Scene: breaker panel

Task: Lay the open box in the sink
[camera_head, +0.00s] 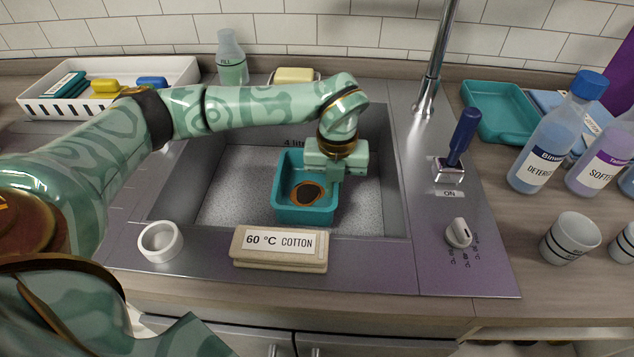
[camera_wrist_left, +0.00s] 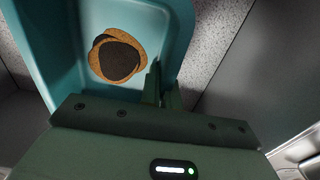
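The open box (camera_head: 305,213) is teal and sits within the outline of the sink (camera_head: 230,190), right of its middle. A dark, orange-rimmed round patch or piece shows on its floor, also seen in the wrist view. My left gripper (camera_head: 335,178) is over the box's right side. In the left wrist view its fingers (camera_wrist_left: 156,88) are close together at the wall of the box (camera_wrist_left: 50,45) and look shut on it. I cannot tell whether the box touches the speckled sink floor. My right gripper is not in view.
A white ring (camera_head: 160,242) and a "60 °C COTTON" block (camera_head: 279,262) lie on the front rim. The faucet (camera_head: 436,60) and blue-handled lever (camera_head: 462,135) stand right. Bottles (camera_head: 555,135), a teal tray (camera_head: 497,108) and a cup (camera_head: 570,238) are farther right. The sink's left half is clear.

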